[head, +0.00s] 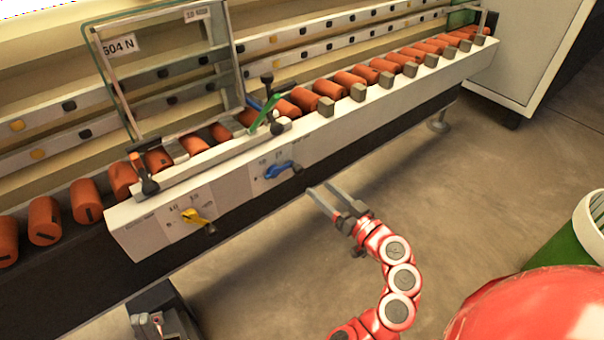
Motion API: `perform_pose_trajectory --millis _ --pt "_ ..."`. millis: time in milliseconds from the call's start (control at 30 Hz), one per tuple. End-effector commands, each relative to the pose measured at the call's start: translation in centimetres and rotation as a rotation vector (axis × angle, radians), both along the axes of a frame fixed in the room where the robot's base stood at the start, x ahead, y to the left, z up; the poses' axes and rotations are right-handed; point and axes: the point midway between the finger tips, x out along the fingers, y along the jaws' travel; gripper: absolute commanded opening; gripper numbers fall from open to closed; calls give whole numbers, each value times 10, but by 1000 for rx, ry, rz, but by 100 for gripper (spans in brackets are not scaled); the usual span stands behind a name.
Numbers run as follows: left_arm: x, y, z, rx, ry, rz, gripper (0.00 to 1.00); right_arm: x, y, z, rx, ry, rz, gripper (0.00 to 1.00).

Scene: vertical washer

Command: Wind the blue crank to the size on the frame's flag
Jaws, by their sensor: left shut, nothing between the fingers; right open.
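The blue crank (278,170) sits on the white front panel of the washer, its dark knob pointing right. Small printed marks stand above it, too small to read surely. A glass frame (165,62) stands on the conveyor, with a plate reading about "604 N" (119,46) and a second label (197,14) too blurred to read. My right gripper (323,196) is open and empty, to the right of and below the blue crank, apart from it. My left gripper (157,320) is low at the bottom left, shut and empty, away from the panel.
A yellow crank (193,215) is on the panel left of the blue one. Orange rollers (86,201) run along the conveyor. A green strip (264,117) and black clamp knobs (267,78) are near the frame.

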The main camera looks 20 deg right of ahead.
Motion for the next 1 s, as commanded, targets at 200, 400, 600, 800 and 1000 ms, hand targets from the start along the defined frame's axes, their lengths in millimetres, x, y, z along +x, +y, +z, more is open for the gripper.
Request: perform_pose_trajectory --millis 200,400,600,800,1000 --pt "1 -2 -7 13 1 -6 0 47 18 -2 0 0 4 61" --pt "1 -4 -10 22 2 -11 0 74 27 -1 0 -1 1 61" --pt "2 -4 -10 25 2 -12 0 82 31 -2 1 3 2 61" --pt "2 -4 -10 25 2 -12 0 82 30 -2 1 2 1 61" --pt "2 -4 -10 24 2 -12 0 82 30 -1 1 2 1 29"
